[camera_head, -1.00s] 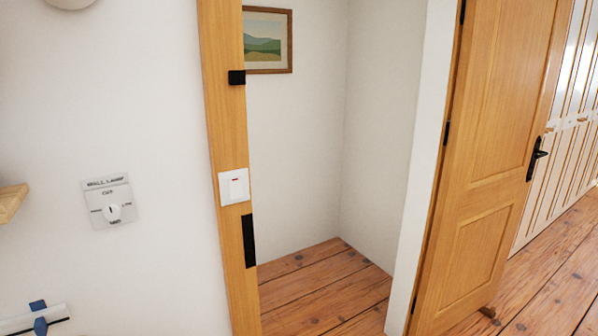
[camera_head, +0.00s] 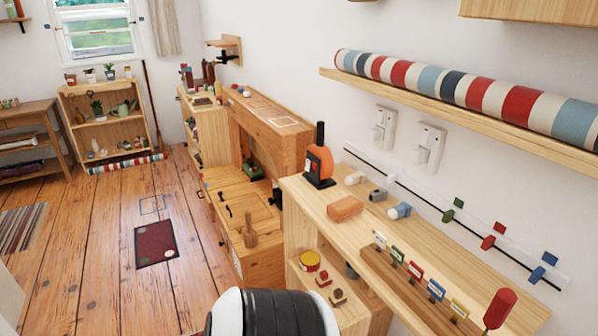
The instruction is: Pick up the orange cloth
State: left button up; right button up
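A small orange, block-shaped thing (camera_head: 345,208) lies flat on the light wooden counter (camera_head: 425,240) at the right. It may be the orange cloth folded up, but I cannot tell for sure. No other orange cloth shows clearly. Neither of my grippers is in view.
An orange-and-black device (camera_head: 319,166) stands behind the orange block, with small fittings (camera_head: 378,195) beside it. A wooden rack of coloured tags (camera_head: 413,272) and a red-handled tool (camera_head: 499,308) are nearer. A striped roll (camera_head: 470,90) lies on the shelf above. Floor at left is mostly free around a dark red mat (camera_head: 156,244).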

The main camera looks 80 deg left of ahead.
aim_at(346, 208)
jog(key=u, duration=2.2)
